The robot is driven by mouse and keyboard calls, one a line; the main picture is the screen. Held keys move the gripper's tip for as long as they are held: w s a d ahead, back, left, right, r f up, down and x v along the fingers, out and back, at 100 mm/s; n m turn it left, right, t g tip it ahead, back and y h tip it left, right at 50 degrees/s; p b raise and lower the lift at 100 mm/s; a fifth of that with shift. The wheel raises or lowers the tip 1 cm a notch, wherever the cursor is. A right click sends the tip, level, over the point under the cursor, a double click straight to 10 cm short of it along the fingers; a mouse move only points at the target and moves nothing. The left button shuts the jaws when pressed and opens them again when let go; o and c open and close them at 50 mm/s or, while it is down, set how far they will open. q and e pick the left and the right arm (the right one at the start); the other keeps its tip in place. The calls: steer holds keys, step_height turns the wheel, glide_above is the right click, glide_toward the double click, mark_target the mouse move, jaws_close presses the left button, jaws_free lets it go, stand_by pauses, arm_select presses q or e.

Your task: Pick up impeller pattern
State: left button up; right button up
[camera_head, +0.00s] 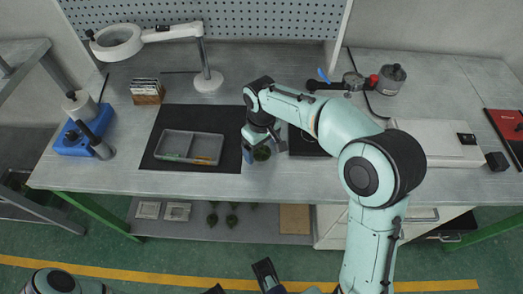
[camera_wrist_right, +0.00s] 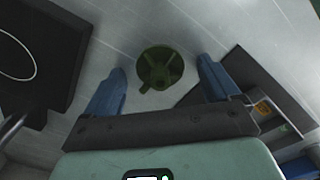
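The dark green impeller pattern (camera_head: 262,153) lies on the bare grey bench between two black mats. In the right wrist view the impeller pattern (camera_wrist_right: 160,67) shows as a round, vaned piece. My right gripper (camera_head: 264,149) is low over the bench at the impeller pattern. Its blue fingers are wide apart in the right wrist view (camera_wrist_right: 162,84), with the impeller pattern between and a little beyond them, touching neither. Part of my left arm, apparently its gripper (camera_head: 266,274), shows cut off at the bottom edge, below the bench front; its opening is unclear.
A grey divided tray (camera_head: 188,135) sits on the left black mat (camera_head: 213,113). A magnifier lamp (camera_head: 208,80) stands behind it. A blue device (camera_head: 72,140) is at the left end. A white box (camera_head: 437,142) stands at right. More green pieces (camera_head: 231,219) are on the lower shelf.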

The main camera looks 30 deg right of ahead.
steer(key=c, duration=1.1)
steer(key=shift+r, duration=0.1)
